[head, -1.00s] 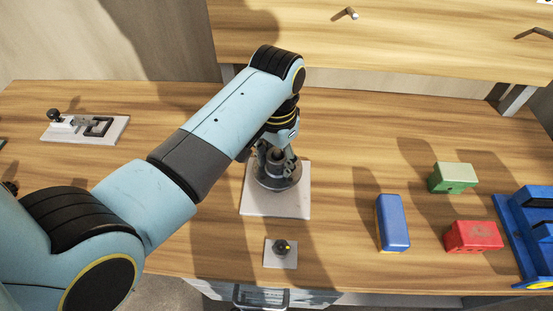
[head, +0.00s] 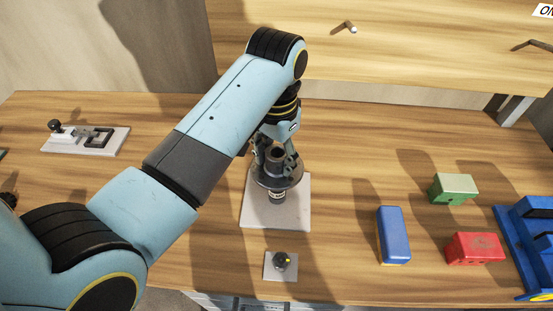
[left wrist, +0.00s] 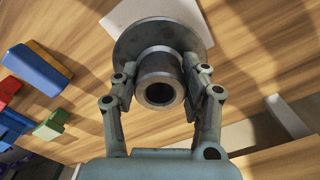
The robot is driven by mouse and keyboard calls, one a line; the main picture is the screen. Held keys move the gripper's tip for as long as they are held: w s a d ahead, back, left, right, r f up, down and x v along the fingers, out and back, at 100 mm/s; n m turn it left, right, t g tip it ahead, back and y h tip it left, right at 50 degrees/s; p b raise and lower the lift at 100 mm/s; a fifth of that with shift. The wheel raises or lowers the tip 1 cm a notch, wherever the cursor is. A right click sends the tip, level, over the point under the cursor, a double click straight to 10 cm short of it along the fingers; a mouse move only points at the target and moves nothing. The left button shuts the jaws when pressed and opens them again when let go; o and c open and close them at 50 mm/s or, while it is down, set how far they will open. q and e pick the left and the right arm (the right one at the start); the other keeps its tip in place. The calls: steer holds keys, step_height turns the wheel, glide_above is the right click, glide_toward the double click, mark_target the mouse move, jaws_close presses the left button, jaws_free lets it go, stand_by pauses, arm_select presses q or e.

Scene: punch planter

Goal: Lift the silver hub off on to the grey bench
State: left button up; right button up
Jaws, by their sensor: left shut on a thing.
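The silver hub (head: 271,182) is a dark metallic flange with a hollow collar on top, in the middle of the head view. It is above a white square plate (head: 293,211), and a short post with a pale band (head: 277,197) shows beneath the flange. My left gripper (head: 275,160) is shut on the hub's collar from above. In the left wrist view the hub's flange (left wrist: 128,45) and open bore show, with the fingers (left wrist: 158,88) on both sides of the collar. My right gripper is not in view. No grey bench can be made out for certain.
A blue block (head: 393,236), a green block (head: 453,189) and a red block (head: 474,248) lie right, beside a blue rack (head: 530,240). A small plate with a black knob (head: 281,262) is in front. A latch board (head: 86,139) lies far left. The wooden table (head: 345,160) is clear between.

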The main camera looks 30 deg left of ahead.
mark_target(277, 146)
arm_select(q)
steer(key=shift+r, duration=1.65)
